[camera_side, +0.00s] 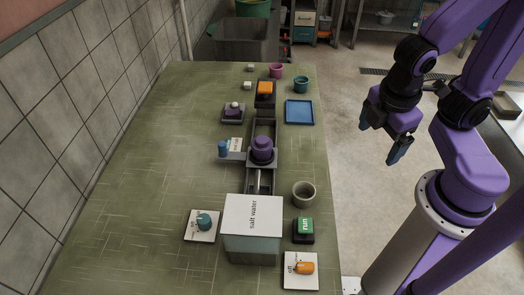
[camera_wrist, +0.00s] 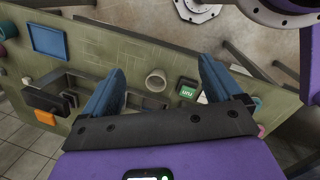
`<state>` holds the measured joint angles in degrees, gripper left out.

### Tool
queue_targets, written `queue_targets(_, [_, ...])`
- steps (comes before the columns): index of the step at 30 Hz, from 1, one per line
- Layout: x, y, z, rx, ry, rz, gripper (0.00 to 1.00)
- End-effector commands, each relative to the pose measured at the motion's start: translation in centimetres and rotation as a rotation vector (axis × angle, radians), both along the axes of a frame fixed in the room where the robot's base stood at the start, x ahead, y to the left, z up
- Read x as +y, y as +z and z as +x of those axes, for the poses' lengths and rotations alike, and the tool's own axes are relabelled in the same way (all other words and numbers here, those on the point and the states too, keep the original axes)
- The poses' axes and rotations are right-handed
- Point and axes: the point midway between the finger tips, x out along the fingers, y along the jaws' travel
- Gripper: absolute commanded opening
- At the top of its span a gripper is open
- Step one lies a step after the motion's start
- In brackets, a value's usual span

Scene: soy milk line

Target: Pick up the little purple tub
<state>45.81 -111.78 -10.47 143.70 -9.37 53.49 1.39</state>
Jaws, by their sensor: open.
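A small magenta-purple tub (camera_side: 276,70) stands upright at the far end of the green table, left of and behind a teal tub (camera_side: 301,84). A darker purple rounded piece (camera_side: 262,150) sits on the grey track mid-table. My gripper (camera_side: 382,135) is open and empty, raised in the air off the table's right edge, well apart from the tubs. In the wrist view its two blue fingers (camera_wrist: 160,66) are spread wide with nothing held.
A blue tray (camera_side: 300,111) lies by the table's right edge. An orange button block (camera_side: 265,90), a grey cup (camera_side: 304,193), a green run button (camera_side: 305,227) and a salt water box (camera_side: 252,230) also stand on the table. The table's left side (camera_side: 150,180) is clear.

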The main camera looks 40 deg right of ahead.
Motion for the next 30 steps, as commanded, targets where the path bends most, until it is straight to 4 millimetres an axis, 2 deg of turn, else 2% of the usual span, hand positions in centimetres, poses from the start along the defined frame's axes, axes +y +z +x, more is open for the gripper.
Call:
queue_targets(3, [-0.5, -1.9, 2.4, -0.058, 0.169, -0.208, 0.92])
queue_targets(8, [-0.1, -3.5, 5.9, -0.152, 0.426, -0.461, 0.92])
queue_targets(11, [0.9, -4.3, 8.0, -0.212, 0.600, -0.601, 0.92])
queue_targets(16, [4.1, -5.8, 10.9, -0.311, 0.923, -0.807, 0.92])
queue_targets(19, [6.5, -6.9, 12.0, -0.362, 1.113, -0.900, 0.92])
queue_targets(24, [9.8, -8.8, 12.5, -0.420, 1.363, -0.994, 0.92])
queue_targets(30, [11.4, -9.9, 12.6, -0.444, 1.484, -1.026, 0.92])
